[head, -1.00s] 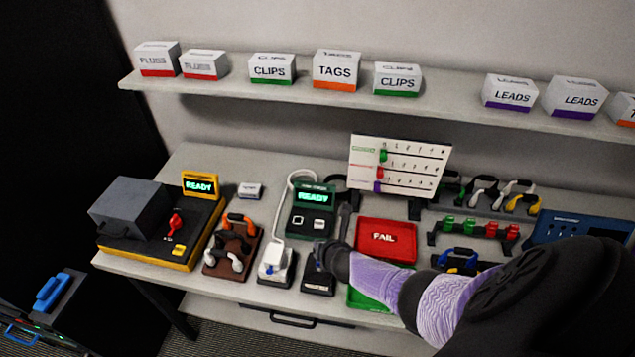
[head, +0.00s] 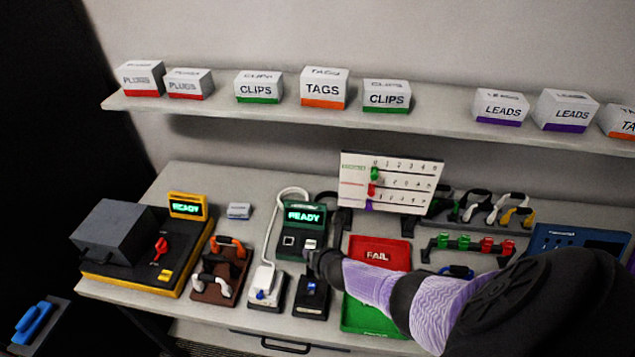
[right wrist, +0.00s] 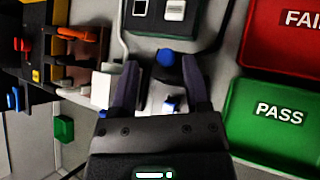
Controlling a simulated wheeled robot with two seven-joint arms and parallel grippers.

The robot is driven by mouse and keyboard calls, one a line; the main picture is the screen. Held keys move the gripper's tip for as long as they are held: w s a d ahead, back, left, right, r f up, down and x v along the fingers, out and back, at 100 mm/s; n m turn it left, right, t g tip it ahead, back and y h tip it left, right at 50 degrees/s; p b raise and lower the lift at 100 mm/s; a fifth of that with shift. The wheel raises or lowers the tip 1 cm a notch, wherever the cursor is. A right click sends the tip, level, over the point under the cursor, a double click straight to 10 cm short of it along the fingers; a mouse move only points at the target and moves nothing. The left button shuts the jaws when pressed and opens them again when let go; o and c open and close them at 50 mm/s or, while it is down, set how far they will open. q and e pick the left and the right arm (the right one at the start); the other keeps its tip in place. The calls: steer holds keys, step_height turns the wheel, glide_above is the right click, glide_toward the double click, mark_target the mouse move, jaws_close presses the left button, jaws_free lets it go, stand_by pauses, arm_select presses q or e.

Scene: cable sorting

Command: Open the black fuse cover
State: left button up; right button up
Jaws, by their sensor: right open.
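A small black block (head: 311,298) with a label on its front stands near the table's front edge in the head view, and a blue part (head: 312,285) shows on its top. Whether this top is a shut or an open fuse cover is too small to tell. My right gripper (head: 316,262) is just behind and above the block. In the right wrist view my right gripper (right wrist: 162,95) is open, with a pale grey piece and a round blue knob (right wrist: 166,58) between and beyond its fingers. I cannot tell whether the fingers touch them. My left gripper is not in view.
A white plug unit (head: 266,287) stands close on the left. The green tester (head: 302,233) reading READY is behind. The red FAIL tray (head: 379,250) and green PASS tray (head: 360,318) lie to the right, partly under my right arm. A brown cable rack (head: 219,281) stands further left.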

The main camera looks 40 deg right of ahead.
steer(key=p+v, duration=0.7)
steer(key=v, duration=0.3)
steer(key=shift+d+f, duration=0.1)
